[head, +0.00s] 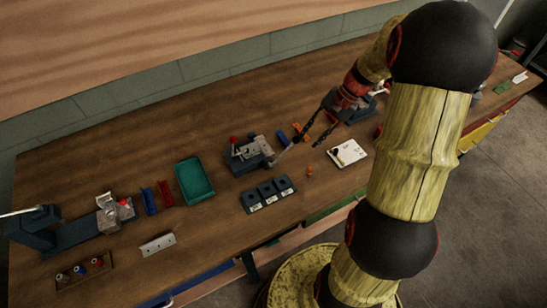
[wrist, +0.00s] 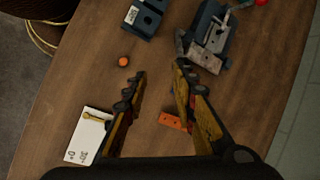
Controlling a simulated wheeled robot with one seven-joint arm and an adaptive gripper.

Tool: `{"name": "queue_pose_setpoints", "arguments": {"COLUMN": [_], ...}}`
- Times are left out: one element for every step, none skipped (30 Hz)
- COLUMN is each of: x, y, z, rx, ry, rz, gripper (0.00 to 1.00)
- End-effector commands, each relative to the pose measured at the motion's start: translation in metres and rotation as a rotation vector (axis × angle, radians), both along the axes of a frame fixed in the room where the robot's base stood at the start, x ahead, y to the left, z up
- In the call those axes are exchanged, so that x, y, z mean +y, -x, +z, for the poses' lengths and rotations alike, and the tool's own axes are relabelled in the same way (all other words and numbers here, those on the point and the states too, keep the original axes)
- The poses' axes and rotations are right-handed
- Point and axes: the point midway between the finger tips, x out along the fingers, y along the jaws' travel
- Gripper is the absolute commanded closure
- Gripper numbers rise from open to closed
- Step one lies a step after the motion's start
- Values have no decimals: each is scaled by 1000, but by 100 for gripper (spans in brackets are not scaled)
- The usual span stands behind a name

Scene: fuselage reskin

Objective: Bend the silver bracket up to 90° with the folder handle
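A dark blue bench tool with silver metal parts (head: 250,153) stands mid-table and has a red knob (head: 233,140) on its left; it looks like the folder. In the wrist view its silver plate (wrist: 207,55) lies beyond my right finger, with the red knob (wrist: 262,2) at the top edge. I cannot tell which silver part is the bracket or its bend angle. My gripper (wrist: 160,75) is open and empty above the table, its fingers wide apart. In the head view my gripper (head: 318,130) is right of the tool, apart from the knob.
A white card with angle marks (wrist: 88,135), an orange cylinder (wrist: 123,61) and an orange piece (wrist: 172,121) lie near my fingers. Dark blue labelled blocks (head: 268,195) stand in front of the tool. A green tray (head: 194,181) and a lever tool (head: 75,234) are farther left.

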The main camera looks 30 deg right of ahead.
Motion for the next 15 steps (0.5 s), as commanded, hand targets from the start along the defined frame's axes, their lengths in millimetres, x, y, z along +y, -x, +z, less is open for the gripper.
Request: {"name": "queue_pose_setpoints", "arguments": {"x": [-1, 0, 2, 4, 6, 9, 10, 12, 15, 17, 19, 23, 26, 29, 33], "y": [-12, -16, -20, -20, -20, -20, -20, -20, -21, -21, -22, -23, -24, -24, -25], "z": [10, 15, 19, 19, 19, 17, 15, 12, 7, 4, -1, -7, -12, -17, -24], "rx": [-23, -32, -39, -38, -36, -33, -32, -32, -31, -31, -32, -32, -32, -31, -31], "ry": [-10, -19, -31, -38, -47, -51, -51, -51, -51, -51, -50, -49, -50, -50, -49], "rz": [-14, -21, -27, -31, -33, -33, -32, -32, -30, -30, -30, -30, -29, -28, -28], "gripper": [73, 73, 73, 73, 73, 73, 73, 73, 73, 73, 73, 73, 73, 73, 73]}}
